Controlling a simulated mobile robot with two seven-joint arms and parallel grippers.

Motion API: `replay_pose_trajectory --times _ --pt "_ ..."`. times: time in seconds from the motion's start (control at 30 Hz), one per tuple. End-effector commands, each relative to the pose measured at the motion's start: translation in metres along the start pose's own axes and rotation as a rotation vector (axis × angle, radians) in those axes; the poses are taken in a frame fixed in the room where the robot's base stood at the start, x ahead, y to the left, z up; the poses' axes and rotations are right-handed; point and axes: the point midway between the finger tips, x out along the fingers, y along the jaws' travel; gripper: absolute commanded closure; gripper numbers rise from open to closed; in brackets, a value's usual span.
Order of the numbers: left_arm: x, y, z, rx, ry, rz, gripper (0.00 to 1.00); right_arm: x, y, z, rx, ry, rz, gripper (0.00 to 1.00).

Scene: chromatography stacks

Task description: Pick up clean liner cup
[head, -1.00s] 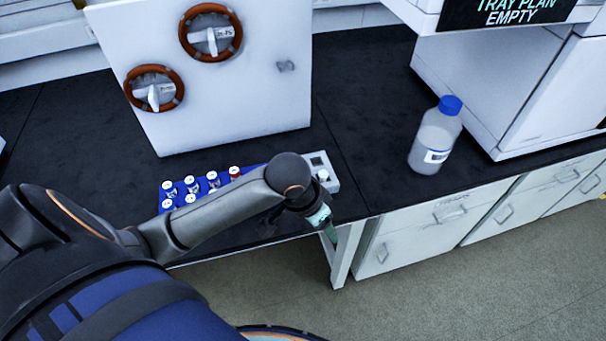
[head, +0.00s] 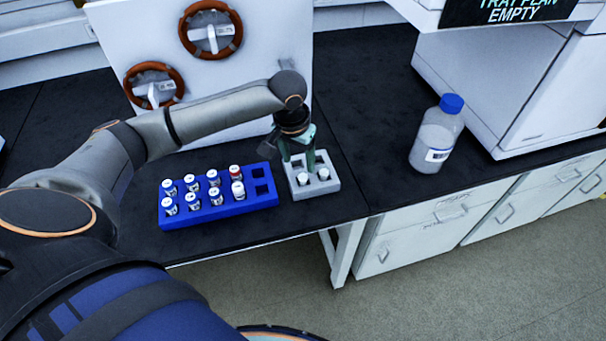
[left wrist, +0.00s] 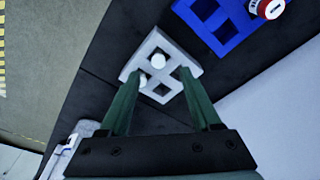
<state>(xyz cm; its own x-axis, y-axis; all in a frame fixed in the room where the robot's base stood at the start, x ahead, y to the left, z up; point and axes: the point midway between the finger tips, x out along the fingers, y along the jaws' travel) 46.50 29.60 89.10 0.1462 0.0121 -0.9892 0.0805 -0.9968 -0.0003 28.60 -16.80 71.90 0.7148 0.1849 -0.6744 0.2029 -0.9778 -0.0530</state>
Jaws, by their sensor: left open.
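A small grey rack (head: 327,187) with square wells stands on the black bench. Two small white cups sit in its front wells, a left one (head: 304,178) and a right one (head: 323,174). In the left wrist view the grey rack (left wrist: 185,73) shows both cups (left wrist: 157,59) (left wrist: 141,79) and two empty wells. My left gripper (head: 298,162) points down over the back of the rack, its green fingers open. In the left wrist view the open gripper (left wrist: 160,78) straddles the rack, with nothing held. My right gripper is not in view.
A blue rack (head: 250,204) with several capped vials, one red-capped (head: 235,172), stands left of the grey rack. A white panel with two brown-rimmed dials (head: 212,40) rises behind. A blue-capped bottle (head: 436,135) stands right. Bench between bottle and grey rack is clear.

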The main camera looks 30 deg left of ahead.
Motion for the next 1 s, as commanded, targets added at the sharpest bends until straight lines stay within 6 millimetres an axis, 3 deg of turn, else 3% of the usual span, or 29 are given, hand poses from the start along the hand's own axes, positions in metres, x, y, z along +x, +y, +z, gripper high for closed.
replay_pose_trajectory --times 0.23,0.5,0.8,1.0 --pt "0.021 0.002 -0.002 0.001 0.001 0.001 0.35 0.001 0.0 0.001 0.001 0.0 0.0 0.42" --pt "0.058 0.003 -0.006 0.002 0.002 -0.001 0.35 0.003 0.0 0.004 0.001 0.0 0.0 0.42" --pt "0.062 0.003 -0.006 0.003 0.003 0.0 0.35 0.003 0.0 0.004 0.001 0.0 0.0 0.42" --pt "0.062 0.003 -0.006 0.003 0.003 0.0 0.58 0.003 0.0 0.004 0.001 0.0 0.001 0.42"
